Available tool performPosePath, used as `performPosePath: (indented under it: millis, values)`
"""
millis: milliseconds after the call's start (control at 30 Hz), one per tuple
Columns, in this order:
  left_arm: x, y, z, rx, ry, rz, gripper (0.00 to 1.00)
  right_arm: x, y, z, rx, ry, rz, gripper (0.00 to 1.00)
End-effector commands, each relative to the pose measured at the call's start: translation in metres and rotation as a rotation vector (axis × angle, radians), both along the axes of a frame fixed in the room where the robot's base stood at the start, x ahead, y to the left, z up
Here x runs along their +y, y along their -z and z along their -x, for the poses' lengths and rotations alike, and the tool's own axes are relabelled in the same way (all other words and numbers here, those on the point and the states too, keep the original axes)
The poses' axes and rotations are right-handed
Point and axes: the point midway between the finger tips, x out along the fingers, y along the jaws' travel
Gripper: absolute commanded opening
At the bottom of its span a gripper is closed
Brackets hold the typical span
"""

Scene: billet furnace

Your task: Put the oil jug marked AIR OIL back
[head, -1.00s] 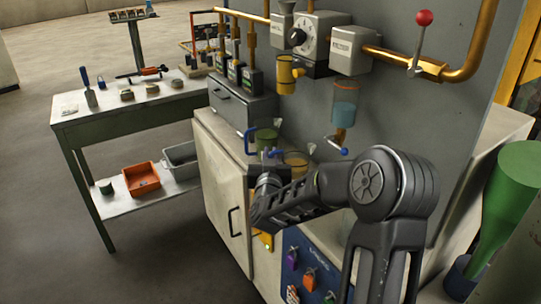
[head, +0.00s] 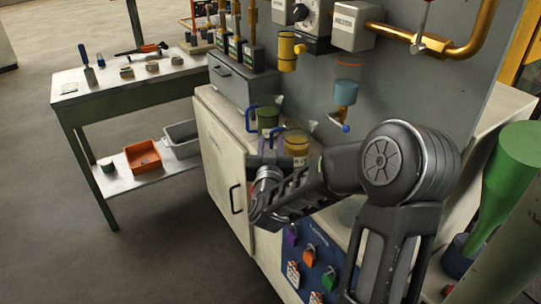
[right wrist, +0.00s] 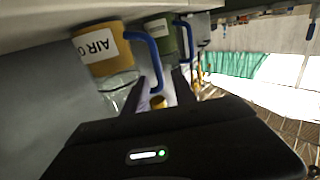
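The AIR OIL jug (head: 297,146) is a clear jug with amber oil and a blue handle, upright on the cabinet top. In the right wrist view its label on the amber jug (right wrist: 102,48) appears turned over and partly cut off. My right gripper (head: 268,160) is at the jug's handle side. In the wrist view the fingers of my right gripper (right wrist: 158,95) are apart, with the end of the blue handle (right wrist: 146,60) showing between them. I cannot tell whether they touch it. My left gripper is not in view.
A similar jug with green oil (head: 267,118) stands close behind the amber one. A grey drawer box (head: 243,95) and a wall panel with pipes flank them. A side table (head: 130,92) at left holds small items. Padlocks hang on the blue board (head: 318,262).

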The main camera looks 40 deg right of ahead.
Motion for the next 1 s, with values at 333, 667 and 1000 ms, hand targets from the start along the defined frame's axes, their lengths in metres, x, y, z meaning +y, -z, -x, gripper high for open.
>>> performPosePath:
  millis: [333,667,1000]
  values:
    - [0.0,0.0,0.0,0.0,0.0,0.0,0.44,0.036,0.0,0.042,-0.001,-0.002,-0.001,0.32]
    - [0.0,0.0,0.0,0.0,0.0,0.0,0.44,0.038,0.0,0.045,-0.001,0.0,0.0,0.32]
    - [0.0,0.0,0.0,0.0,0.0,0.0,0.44,0.038,0.0,0.045,-0.001,0.0,-0.001,0.32]
